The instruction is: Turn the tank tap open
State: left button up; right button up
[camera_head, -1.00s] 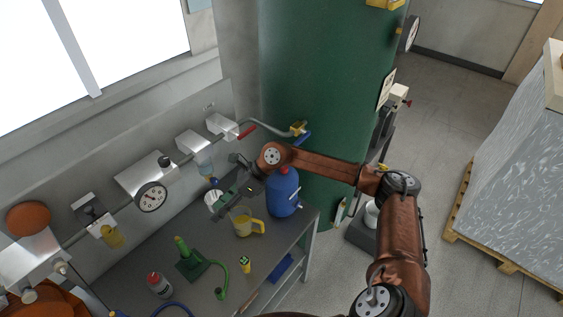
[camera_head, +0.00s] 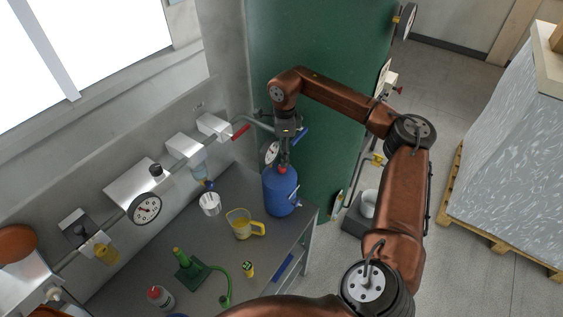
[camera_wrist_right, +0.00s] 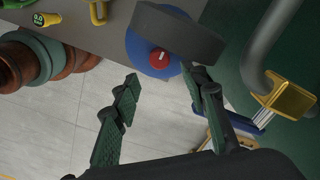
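The green tank (camera_head: 330,60) stands at the back. A pipe runs to it with a brass tap fitting (camera_wrist_right: 290,98), and a blue lever (camera_head: 301,135) sits there, also visible in the right wrist view (camera_wrist_right: 262,117). My right gripper (camera_head: 285,152) points down just left of the blue lever, above the blue jug (camera_head: 281,192). In the right wrist view my right gripper (camera_wrist_right: 161,80) has its fingers apart with nothing between them; the lever is right of the fingers, apart from them. The gripper and wrist hide part of the pipe and tap in the head view. My left gripper is out of view.
A red lever (camera_head: 241,132) is on the pipe to the left. A round gauge (camera_head: 272,153) is close to my gripper. A loaded pallet (camera_head: 452,215) stands right.

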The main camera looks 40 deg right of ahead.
jog(key=f, duration=0.4)
jog(key=shift+w+a+f, duration=0.1)
jog(key=shift+w+f, duration=0.1)
jog(key=shift+w, duration=0.05)
jog(key=shift+f, duration=0.35)
jog(key=shift+s+f, duration=0.2)
jog(key=shift+w+f, duration=0.1)
jog(key=shift+c, duration=1.2)
jog(key=c, duration=0.6)
grip_shut()
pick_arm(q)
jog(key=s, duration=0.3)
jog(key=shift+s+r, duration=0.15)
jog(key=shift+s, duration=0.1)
